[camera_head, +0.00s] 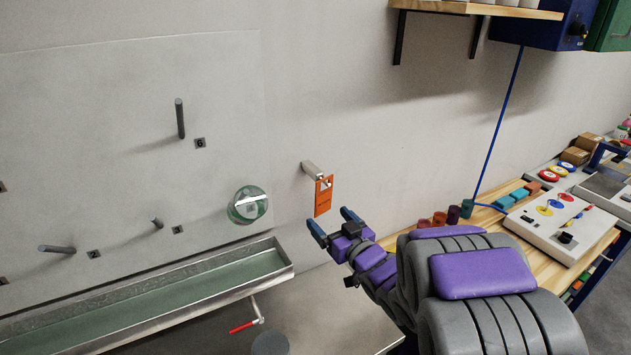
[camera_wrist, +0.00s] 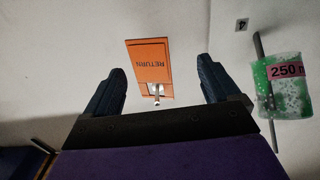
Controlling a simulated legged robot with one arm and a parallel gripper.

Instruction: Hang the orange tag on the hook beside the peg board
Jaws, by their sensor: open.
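The orange tag (camera_head: 323,198) hangs on the short pale hook (camera_head: 311,169) on the wall, to the right of the peg board (camera_head: 90,120). My gripper (camera_head: 333,224) is open and empty just below the tag in the head view. In the wrist view the tag appears between the two fingers of my gripper (camera_wrist: 161,68), with wall visible on both sides. No finger visibly touches it.
A metal trough (camera_head: 150,290) with a red-handled tap (camera_head: 243,326) runs below the board. A wooden bench (camera_head: 480,240) with small pots and a device (camera_head: 562,222) stands right. A shelf (camera_head: 480,9) is above.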

